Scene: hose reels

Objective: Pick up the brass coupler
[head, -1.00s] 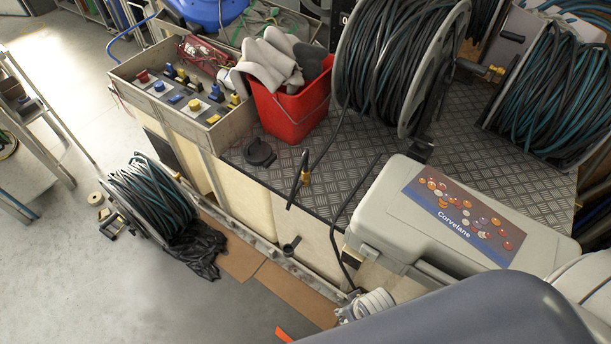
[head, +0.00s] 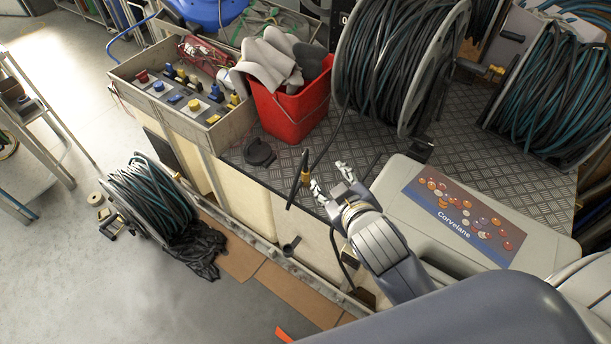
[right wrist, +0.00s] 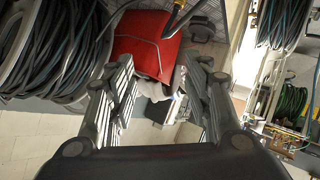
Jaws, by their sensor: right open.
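The brass coupler (head: 305,179) is a small gold-coloured fitting on the black hose end that hangs at the front edge of the tread-plate bench top (head: 440,165). In the right wrist view a bit of brass (right wrist: 179,4) shows at the top edge, on a dark hose. My right gripper (head: 331,181) is open and empty, just right of the coupler, its fingers pointing toward the back of the bench. In the right wrist view its two fingers (right wrist: 160,80) stand apart, with the coupler beyond them. My left gripper is not in view.
A red bucket (head: 290,112) holding grey gloves stands behind the coupler. A grey case (head: 385,195) lies to the right, close to my right arm. Large hose reels (head: 395,75) stand at the back. A black lid-like disc (head: 259,152) lies left of the coupler.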

